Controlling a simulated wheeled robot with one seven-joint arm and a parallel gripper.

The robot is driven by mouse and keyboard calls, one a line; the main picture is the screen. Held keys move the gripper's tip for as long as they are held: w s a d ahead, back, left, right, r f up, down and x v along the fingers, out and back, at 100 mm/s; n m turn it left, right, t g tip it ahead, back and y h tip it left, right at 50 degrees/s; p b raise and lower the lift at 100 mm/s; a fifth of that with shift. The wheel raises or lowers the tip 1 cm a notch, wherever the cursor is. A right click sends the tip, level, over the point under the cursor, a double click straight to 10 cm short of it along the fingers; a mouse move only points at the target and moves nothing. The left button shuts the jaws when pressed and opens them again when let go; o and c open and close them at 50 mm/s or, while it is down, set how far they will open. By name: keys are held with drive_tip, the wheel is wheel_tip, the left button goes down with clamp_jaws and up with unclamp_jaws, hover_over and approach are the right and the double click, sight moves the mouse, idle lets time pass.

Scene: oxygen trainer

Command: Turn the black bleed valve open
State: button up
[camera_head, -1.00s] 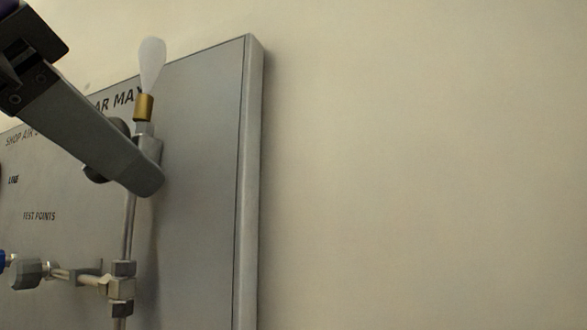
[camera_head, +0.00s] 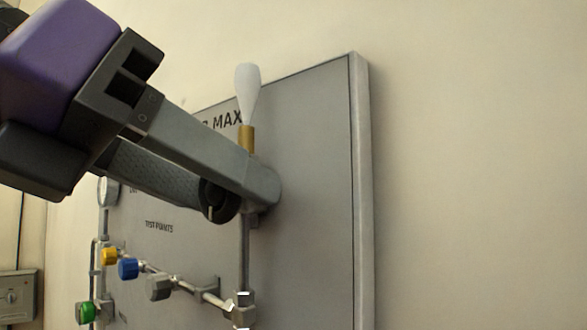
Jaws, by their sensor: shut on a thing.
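The black bleed valve (camera_head: 217,201) shows as a round dark knob on the upright pipe at the right side of the grey panel. My gripper (camera_head: 242,196) reaches in from the upper left with one finger in front of the knob and the other beyond it. It is shut on the knob, which is partly hidden by the near finger. The knob's exact turn angle cannot be told. A brass fitting with a white tapered piece (camera_head: 248,92) stands upright just above.
The grey panel (camera_head: 310,170) stands against a pale wall, its right edge clear. Blue (camera_head: 128,268), yellow (camera_head: 110,256) and green (camera_head: 86,313) knobs sit on pipes at lower left. A grey box (camera_head: 18,297) is on the wall at far left.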

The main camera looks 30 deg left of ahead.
drive_tip(key=shift+f+h, duration=0.25)
drive_tip(key=shift+h, duration=0.05)
idle(0.4)
drive_tip(key=o, duration=1.4)
drive_tip(key=shift+c, duration=0.2)
drive_tip(key=shift+r, duration=0.1)
drive_tip(key=shift+s+r, duration=0.1)
drive_tip(key=shift+s, duration=0.05)
drive_tip(key=v, duration=0.7)
drive_tip(key=shift+s, duration=0.2)
drive_tip(key=shift+a, duration=0.1)
